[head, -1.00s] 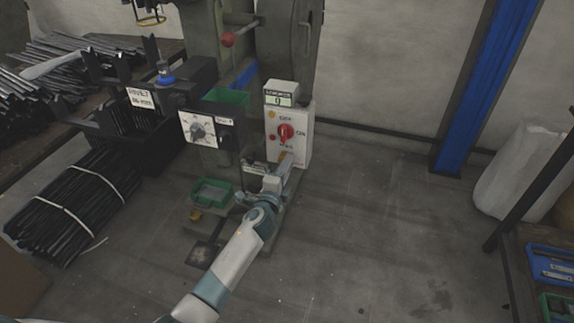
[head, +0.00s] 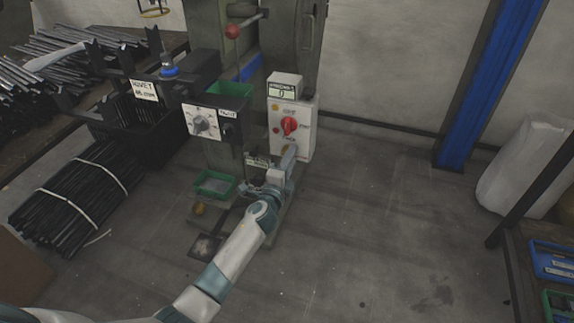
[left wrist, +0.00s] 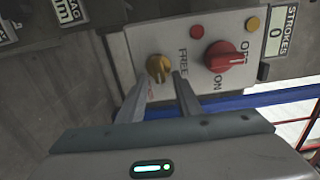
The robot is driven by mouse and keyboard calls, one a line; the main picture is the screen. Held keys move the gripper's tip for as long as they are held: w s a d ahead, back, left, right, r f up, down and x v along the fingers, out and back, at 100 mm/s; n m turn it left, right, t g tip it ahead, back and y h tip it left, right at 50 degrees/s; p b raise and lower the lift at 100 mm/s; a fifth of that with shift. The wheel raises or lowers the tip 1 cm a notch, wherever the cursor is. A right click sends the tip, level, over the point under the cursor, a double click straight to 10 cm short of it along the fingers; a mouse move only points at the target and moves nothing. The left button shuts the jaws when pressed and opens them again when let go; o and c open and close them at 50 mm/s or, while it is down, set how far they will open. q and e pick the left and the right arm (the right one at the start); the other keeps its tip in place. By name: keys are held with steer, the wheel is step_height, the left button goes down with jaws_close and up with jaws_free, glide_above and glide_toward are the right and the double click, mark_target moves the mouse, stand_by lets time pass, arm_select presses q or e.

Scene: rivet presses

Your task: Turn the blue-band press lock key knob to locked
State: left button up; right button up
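The press lock key knob (left wrist: 159,68) is a brass-coloured knob on the white switch box (head: 306,145), beside the printed word FREE, in the left wrist view. The box is on a press with a blue band (head: 248,75). My left gripper (head: 289,154) is at the lower part of the box in the head view and largely hides the knob there. In the left wrist view my left gripper (left wrist: 160,86) is open, with its two fingers pointing at the knob. Whether they touch it I cannot tell. My right gripper is not in view.
A red ON/OFF switch (left wrist: 223,57) sits close to the knob, beside a stroke counter (left wrist: 276,38). A dial box (head: 203,122) and a green tray (head: 214,184) are left of the gripper.

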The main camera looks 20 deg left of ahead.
arm_select(q)
steer(key=shift+s, duration=0.15)
steer(key=s+p, duration=0.1)
steer(key=s, duration=1.6)
steer(key=shift+a, duration=0.3)
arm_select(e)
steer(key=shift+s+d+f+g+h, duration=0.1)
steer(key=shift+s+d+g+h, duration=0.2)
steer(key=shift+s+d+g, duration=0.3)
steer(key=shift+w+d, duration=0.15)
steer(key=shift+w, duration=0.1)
